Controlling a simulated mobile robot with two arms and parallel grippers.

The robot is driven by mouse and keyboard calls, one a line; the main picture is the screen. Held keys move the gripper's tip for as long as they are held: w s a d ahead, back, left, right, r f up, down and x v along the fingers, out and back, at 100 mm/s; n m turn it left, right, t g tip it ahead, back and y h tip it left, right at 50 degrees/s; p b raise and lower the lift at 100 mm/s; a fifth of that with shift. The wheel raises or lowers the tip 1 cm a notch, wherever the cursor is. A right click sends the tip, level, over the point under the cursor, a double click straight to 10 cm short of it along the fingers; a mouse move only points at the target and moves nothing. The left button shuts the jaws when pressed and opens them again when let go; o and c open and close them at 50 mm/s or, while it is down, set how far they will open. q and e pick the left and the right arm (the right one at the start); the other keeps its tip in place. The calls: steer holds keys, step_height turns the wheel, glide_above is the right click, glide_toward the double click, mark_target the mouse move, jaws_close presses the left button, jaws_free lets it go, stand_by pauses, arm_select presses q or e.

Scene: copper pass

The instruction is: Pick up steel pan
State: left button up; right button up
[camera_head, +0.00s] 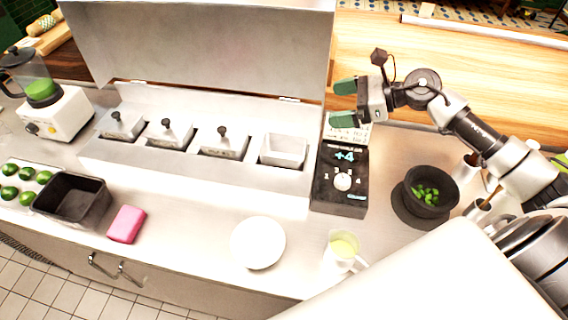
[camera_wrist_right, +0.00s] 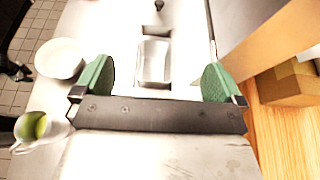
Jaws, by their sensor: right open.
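The steel pan (camera_head: 283,150) is an open, lidless rectangular metal pan at the right end of the steel counter unit's row of wells. In the right wrist view the pan (camera_wrist_right: 154,62) lies between and beyond the green fingertips, and looks empty. My right gripper (camera_head: 344,101) is open and empty, above and to the right of the pan in the head view, near the raised lid's right edge. Its spread green pads also show in the right wrist view (camera_wrist_right: 157,80). Nothing touches the pan. My left gripper is in neither view.
Several knobbed lids (camera_head: 170,133) cover wells left of the pan. A black dial box (camera_head: 340,190) stands right of it. The raised steel lid (camera_head: 205,45) rises behind. A white bowl (camera_head: 258,243), jug (camera_head: 342,248) and dark mortar (camera_head: 428,190) stand nearby.

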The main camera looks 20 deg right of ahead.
steer(key=b, duration=1.2)
glide_toward(294, 147)
steer(key=s+r, duration=0.2)
steer(key=s+a+r, duration=0.1)
steer(key=s+r, duration=0.1)
steer(key=shift+a+r, duration=0.15)
steer(key=shift+a, duration=0.05)
steer(key=p+x, duration=0.2)
steer(key=x, duration=0.3)
steer(key=shift+w+a, duration=0.2)
steer(key=shift+a, duration=0.05)
steer(key=p+x, duration=0.2)
steer(key=x, duration=0.2)
steer(key=shift+w+a, duration=0.25)
steer(key=shift+w, duration=0.1)
steer(key=shift+w+a+f, duration=0.1)
steer(key=shift+a+f, duration=0.1)
steer(key=shift+f, duration=0.05)
steer(key=c, duration=0.6)
